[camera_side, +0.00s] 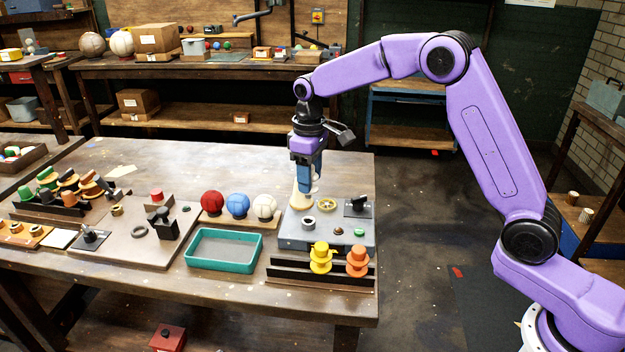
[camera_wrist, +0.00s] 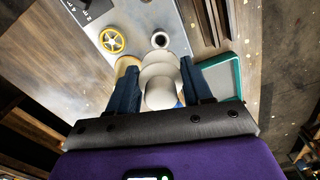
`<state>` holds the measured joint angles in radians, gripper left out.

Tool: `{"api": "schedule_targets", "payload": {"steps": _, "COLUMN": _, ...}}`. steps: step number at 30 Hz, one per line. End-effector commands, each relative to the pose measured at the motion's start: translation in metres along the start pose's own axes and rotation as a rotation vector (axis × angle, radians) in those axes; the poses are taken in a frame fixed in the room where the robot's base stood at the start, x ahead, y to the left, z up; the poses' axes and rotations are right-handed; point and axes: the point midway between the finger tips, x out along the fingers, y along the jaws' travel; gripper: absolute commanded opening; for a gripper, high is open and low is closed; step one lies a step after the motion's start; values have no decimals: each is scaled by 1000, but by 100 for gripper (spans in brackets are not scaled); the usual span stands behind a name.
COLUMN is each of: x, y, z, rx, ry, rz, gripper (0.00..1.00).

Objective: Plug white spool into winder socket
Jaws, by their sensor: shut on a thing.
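The white spool (camera_wrist: 161,92) is between the blue fingers of my gripper (camera_wrist: 159,74), which is shut on it. In the side view my gripper (camera_side: 307,178) points down at the back left of the grey winder box (camera_side: 292,238), hiding part of the spool. A round tan piece (camera_wrist: 127,65) is close beside the spool; I cannot tell if they touch. The winder socket appears to be the dark-holed ring (camera_side: 309,222) on the box top; it also shows in the wrist view (camera_wrist: 160,39), apart from the spool.
A yellow wheel (camera_side: 327,205) and a black switch (camera_side: 357,205) are on the box. Yellow (camera_side: 320,258) and orange (camera_side: 357,260) spools stand in the front rack. A teal tray (camera_side: 224,249) and red, blue and white balls (camera_side: 264,207) are to the left.

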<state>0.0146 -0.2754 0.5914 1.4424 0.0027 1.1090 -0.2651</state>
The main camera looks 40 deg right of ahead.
Motion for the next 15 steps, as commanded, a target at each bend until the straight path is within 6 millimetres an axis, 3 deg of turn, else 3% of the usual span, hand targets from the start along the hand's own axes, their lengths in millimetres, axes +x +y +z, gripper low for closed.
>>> {"api": "schedule_targets", "payload": {"steps": 15, "x": 40, "y": 0, "z": 0, "rx": 0, "ry": -1, "rz": 0, "gripper": 23}}
